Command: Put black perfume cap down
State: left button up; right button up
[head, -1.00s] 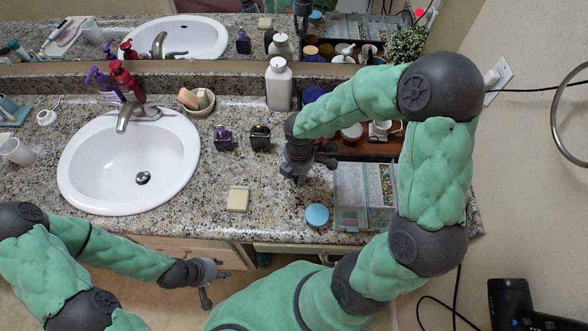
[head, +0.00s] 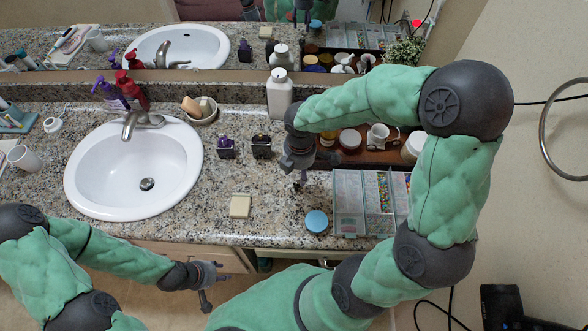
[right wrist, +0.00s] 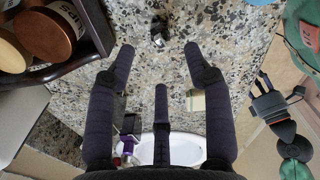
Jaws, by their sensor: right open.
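A small black perfume cap (right wrist: 160,32) appears on the speckled counter in the right wrist view, beyond my open fingertips and apart from them. In the head view the cap (head: 297,187) shows as a small dark spot just below my right gripper (head: 299,170). My right gripper (right wrist: 158,62) is open with nothing between its fingers. The dark perfume bottle (head: 262,147) stands upright left of the gripper, beside a purple bottle (head: 226,148). My left gripper (head: 216,283) hangs in front of the counter edge, fingers spread and empty.
A divided clear organizer (head: 348,222) and a blue round lid (head: 316,222) lie right of the cap. A soap bar (head: 240,206) lies to the left, near the sink (head: 90,170). A brown tray (head: 345,157) with jars and a white bottle (head: 279,98) stand behind.

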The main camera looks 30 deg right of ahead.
aim_at(298, 181)
jog(key=shift+r+p, duration=0.65)
jog(key=shift+r, duration=1.75)
